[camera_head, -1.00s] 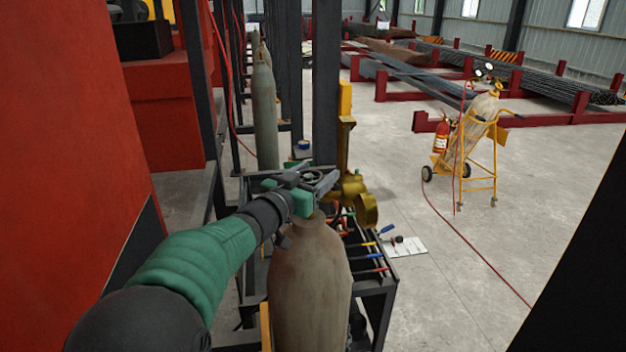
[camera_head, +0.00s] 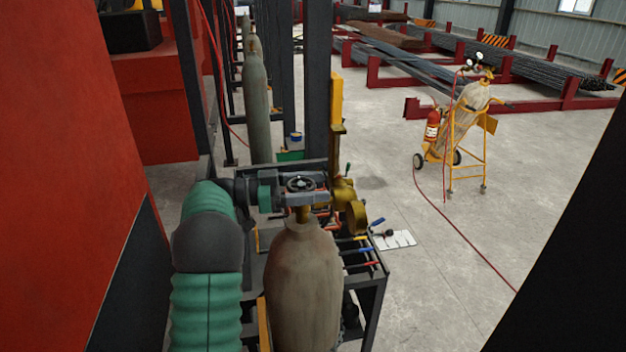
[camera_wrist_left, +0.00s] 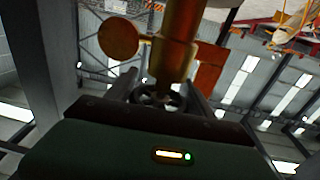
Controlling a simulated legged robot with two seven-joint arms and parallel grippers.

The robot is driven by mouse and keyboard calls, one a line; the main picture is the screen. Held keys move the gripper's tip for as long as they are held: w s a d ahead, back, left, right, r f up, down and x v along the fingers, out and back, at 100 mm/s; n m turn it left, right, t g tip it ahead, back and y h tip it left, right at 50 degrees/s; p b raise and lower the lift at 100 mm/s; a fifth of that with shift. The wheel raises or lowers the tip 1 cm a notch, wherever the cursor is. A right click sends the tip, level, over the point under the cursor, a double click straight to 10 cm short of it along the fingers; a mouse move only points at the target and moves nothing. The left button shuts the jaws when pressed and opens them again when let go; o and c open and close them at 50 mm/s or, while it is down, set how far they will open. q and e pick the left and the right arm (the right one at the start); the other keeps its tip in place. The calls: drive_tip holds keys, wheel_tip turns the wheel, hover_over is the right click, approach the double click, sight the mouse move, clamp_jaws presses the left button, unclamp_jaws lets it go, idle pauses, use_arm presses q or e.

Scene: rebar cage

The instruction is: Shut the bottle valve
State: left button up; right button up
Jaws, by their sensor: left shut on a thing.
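The gas bottle (camera_head: 304,280) is a worn grey-brown cylinder standing upright in the near middle. Its valve (camera_head: 303,214) is brass and sits on the bottle's neck; a dark round handwheel (camera_head: 300,183) shows at the top. My left gripper (camera_head: 303,197) reaches in from the left at valve height and is shut on the valve handwheel. In the left wrist view the handwheel (camera_wrist_left: 158,97) lies between the two fingers, with the brass valve body (camera_wrist_left: 176,50) beyond it. The exact finger contact is partly hidden. My right gripper is out of view.
A black tool cart (camera_head: 370,290) with several coloured-handled tools stands behind and right of the bottle. A red wall (camera_head: 60,180) bounds the left. Open floor (camera_head: 420,290) lies right.

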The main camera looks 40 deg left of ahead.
use_arm(q)
drive_tip(key=shift+s+d+r+m+g+h+p, duration=0.15)
drive_tip(key=shift+m+g+h+p, duration=0.3)
drive_tip(key=shift+m+g+h, duration=0.4)
drive_tip(key=o, duration=1.3)
drive_tip(key=shift+o, duration=0.2)
drive_tip(key=shift+a, duration=0.2)
